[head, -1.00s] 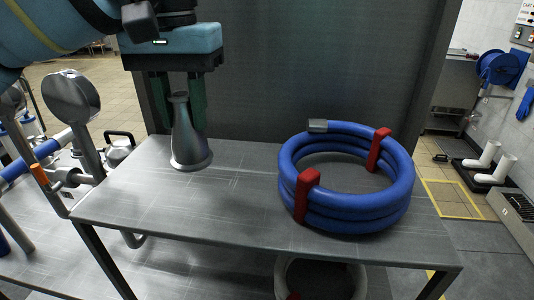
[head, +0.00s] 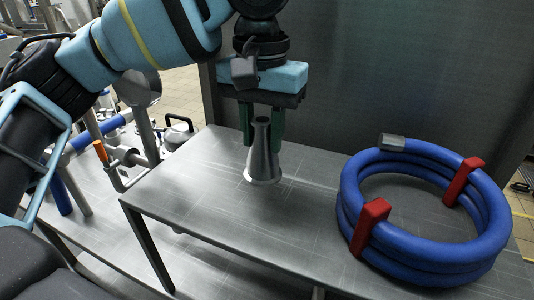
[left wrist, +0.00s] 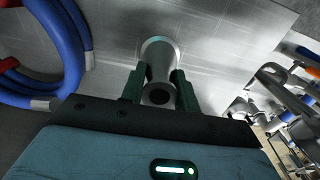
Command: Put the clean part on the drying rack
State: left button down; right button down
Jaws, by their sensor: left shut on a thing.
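The part is a grey metal piece (head: 262,160) with a narrow neck and a wide flared foot. It stands upright between the fingers of my left gripper (head: 263,128), which is shut on its neck from above. Its foot is at or just above the steel table top (head: 195,185); I cannot tell whether it touches. In the left wrist view the part (left wrist: 160,62) shows its dark open end between the green fingers of my left gripper (left wrist: 158,88). I cannot make out a drying rack. My right gripper is not in view.
A coiled blue hose (head: 430,270) with red clips lies on the table to the right of the part. Pipes and a round metal fitting (head: 138,88) stand beyond the table's left edge. A tall grey panel (head: 370,75) rises behind the table. The table's front left is clear.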

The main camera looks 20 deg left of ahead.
aim_at(263, 154)
pick_arm(q)
jog(key=shift+f, duration=1.9)
jog(key=shift+f, duration=0.1)
jog(key=c, duration=1)
grip_release()
jog(key=shift+c, duration=0.2)
notch_tip(263, 154, up, 12)
jog(key=shift+r, duration=0.1)
